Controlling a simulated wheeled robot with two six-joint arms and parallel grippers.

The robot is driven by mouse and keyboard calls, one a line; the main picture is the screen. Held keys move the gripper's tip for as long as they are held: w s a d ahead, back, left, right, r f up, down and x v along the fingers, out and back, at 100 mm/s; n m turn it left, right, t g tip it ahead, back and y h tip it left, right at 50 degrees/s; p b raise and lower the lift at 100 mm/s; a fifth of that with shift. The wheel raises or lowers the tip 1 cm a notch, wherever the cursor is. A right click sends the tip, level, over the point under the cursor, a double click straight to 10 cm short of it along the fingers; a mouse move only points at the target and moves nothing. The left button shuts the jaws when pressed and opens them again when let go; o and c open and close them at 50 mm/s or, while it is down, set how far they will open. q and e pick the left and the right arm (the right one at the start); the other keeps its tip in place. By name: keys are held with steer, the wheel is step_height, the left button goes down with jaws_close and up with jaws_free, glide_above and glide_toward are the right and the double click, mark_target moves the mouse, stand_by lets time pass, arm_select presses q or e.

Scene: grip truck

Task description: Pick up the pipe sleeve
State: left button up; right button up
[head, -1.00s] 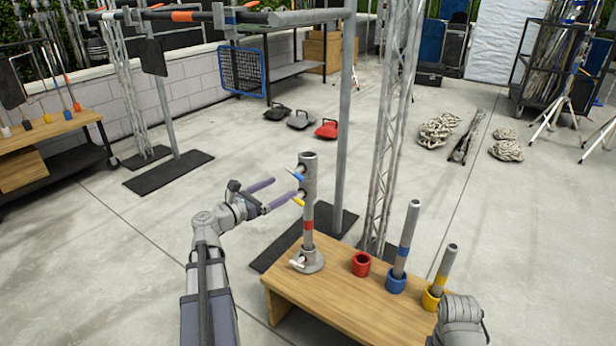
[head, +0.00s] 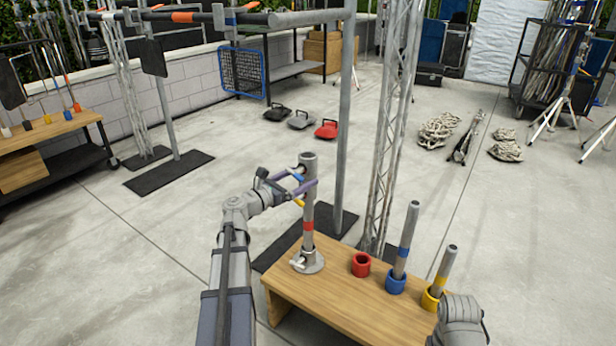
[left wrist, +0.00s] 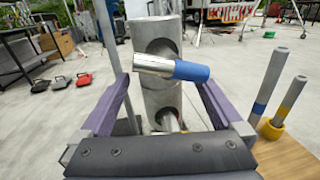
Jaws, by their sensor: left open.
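The grey pipe sleeve (head: 308,164) is a wide tube on top of an upright pipe with a red band (head: 308,226), whose round metal base (head: 307,262) stands at the left end of the wooden bench. Blue and yellow pegs stick out of its left side. In the left wrist view the sleeve (left wrist: 160,102) shows two round openings, and a metal peg with a blue end (left wrist: 190,71) juts from the upper one. My left gripper (head: 304,179) is open, its purple fingers one on each side of the sleeve; contact cannot be told. My right gripper is out of view.
The wooden bench (head: 330,293) also bears a red cup (head: 361,265) and pipes in blue (head: 396,284) and yellow (head: 431,297) cups. A tall grey post (head: 346,120) and a lattice truss (head: 391,130) rise just behind. Open floor lies to the left.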

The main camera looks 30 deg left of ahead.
mark_target(303, 176)
arm_select(q)
steer(key=x, duration=0.4)
steer(key=shift+r, duration=0.1)
steer(key=shift+c, duration=0.2)
steer(key=shift+s, duration=0.1)
jaws_close()
stand_by(0.3)
